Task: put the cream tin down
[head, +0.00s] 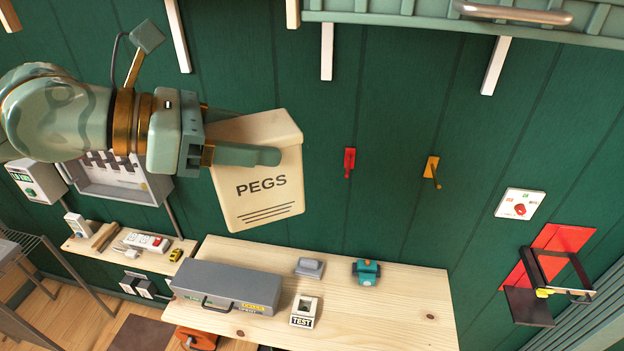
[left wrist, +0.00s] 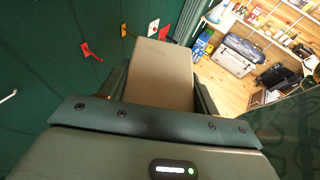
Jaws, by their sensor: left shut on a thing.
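The cream tin (head: 262,193) is a box with "PEGS" in dark letters on its front. My left gripper (head: 243,150) comes in from the left and is shut on the tin near its top. The tin hangs slightly tilted in front of the green wall, above and behind the wooden bench top as seen in the head view. In the left wrist view the tin (left wrist: 160,75) fills the space between the fingers, showing a plain side. My right gripper is in neither view.
The wooden bench (head: 385,310) carries a grey toolbox (head: 226,286), a white "TEST" box (head: 304,311), a grey block (head: 309,268) and a teal item (head: 366,271). Its right part is bare. A red hook (head: 349,163) and a yellow hook (head: 431,171) are on the wall.

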